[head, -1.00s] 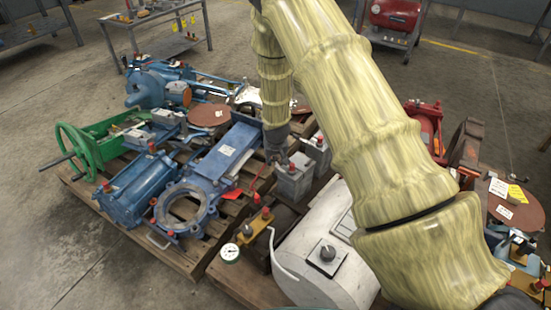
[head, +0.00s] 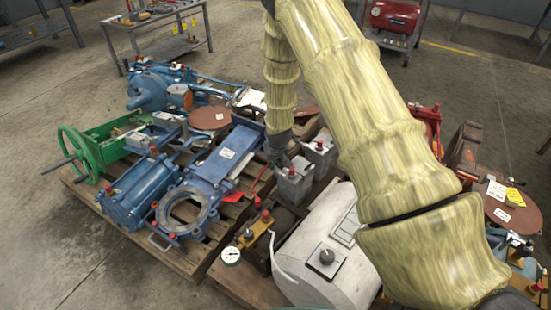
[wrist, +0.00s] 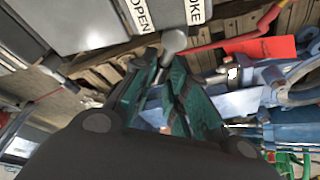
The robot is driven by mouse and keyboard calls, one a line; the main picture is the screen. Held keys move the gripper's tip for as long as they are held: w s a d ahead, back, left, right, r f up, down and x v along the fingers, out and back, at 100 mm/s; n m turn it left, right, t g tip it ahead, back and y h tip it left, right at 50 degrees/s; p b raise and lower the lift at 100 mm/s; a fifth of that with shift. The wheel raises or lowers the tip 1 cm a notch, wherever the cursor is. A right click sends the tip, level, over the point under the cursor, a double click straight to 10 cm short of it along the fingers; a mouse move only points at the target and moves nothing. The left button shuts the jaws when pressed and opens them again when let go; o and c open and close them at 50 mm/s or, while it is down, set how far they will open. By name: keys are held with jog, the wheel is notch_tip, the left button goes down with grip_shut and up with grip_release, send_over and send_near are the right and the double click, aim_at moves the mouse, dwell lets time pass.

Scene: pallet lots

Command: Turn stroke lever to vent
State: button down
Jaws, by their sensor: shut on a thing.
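My gripper (wrist: 163,75) shows in the wrist view as two dark teal fingers. It is shut on the stroke lever (wrist: 174,42), a grey rod with a rounded end that rises between the fingertips. Beside the lever is a grey box (wrist: 75,22) with white labels reading "OPEN" and, partly cut off, "OKE". In the head view my gripper (head: 277,150) is low at the grey box (head: 293,185) among the pallet goods. The lever is too small and covered to make out there. No mark reading vent is legible.
A blue gate valve (head: 226,155) lies just left of the box, with a red tag (head: 233,196). A second grey box (head: 320,152) stands close behind right. A white tank (head: 318,275) and a gauge (head: 231,255) are in front. Bare floor lies left.

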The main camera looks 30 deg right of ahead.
jog(key=shift+s+a+n+y+p, duration=0.1)
jog(key=shift+a+n+y+p, duration=0.3)
jog(key=shift+n+p, duration=0.6)
jog(key=shift+a+n+y+p, duration=0.25)
jog(key=shift+n+y+p, duration=0.2)
jog(key=shift+n+p, duration=0.5)
jog(key=shift+s+a+n+y+p, duration=0.1)
jog(key=shift+a+n+y+p, duration=0.3)
jog(key=shift+n+p, duration=0.6)
jog(key=shift+n, duration=0.25)
jog(key=c, duration=1.4)
grip_release()
jog(key=shift+r, duration=0.15)
jog(key=shift+v, duration=5.85)
